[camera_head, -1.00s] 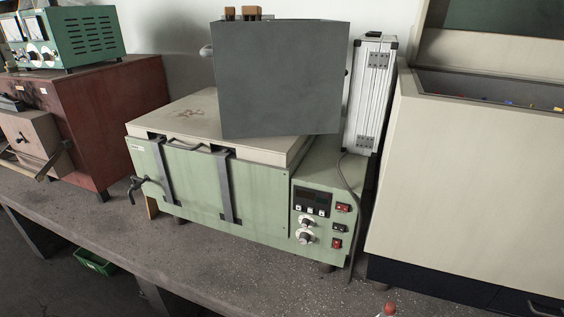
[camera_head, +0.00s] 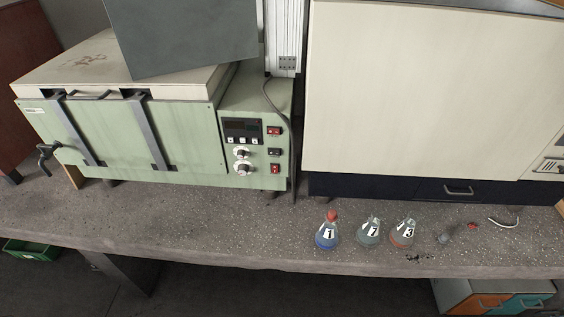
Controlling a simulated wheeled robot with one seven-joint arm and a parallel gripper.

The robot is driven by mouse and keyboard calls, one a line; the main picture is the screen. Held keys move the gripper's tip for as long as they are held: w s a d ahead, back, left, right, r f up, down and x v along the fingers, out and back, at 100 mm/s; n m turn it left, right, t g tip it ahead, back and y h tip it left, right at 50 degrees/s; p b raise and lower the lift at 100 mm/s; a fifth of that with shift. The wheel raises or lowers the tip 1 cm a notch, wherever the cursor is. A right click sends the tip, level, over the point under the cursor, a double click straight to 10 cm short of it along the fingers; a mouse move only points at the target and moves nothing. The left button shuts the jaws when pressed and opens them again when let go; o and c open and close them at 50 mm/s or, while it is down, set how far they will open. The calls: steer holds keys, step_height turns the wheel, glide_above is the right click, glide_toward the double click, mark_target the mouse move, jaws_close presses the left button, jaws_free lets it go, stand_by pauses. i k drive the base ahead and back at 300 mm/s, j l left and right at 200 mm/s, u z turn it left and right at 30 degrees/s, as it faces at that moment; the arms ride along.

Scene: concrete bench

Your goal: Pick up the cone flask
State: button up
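Three cone flasks stand upright in a row near the front edge of the concrete bench (camera_head: 200,225). The left flask (camera_head: 327,236) holds blue liquid, has a red stopper and a label that reads 1. The middle flask (camera_head: 368,234) looks grey-green, with a white label whose number is hard to read. The right flask (camera_head: 403,234) has a reddish tint and a label that reads 3. No stopper shows clearly on the middle or right flask. My gripper is not in view.
A green furnace (camera_head: 130,140) with a control panel stands behind left. A large cream cabinet (camera_head: 430,90) stands behind the flasks. Right of them lie a small grey item (camera_head: 443,238), a red piece (camera_head: 472,225) and a white curved piece (camera_head: 504,223). The bench left of the flasks is clear.

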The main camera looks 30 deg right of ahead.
mark_target(327, 238)
steer(key=i+j, duration=0.1)
steer(key=j, duration=0.25)
steer(key=i+j, duration=0.1)
steer(key=j, duration=0.2)
steer(key=i+j, duration=0.1)
steer(key=j, duration=0.25)
steer(key=i+j+z, duration=0.1)
steer(key=j, duration=0.25)
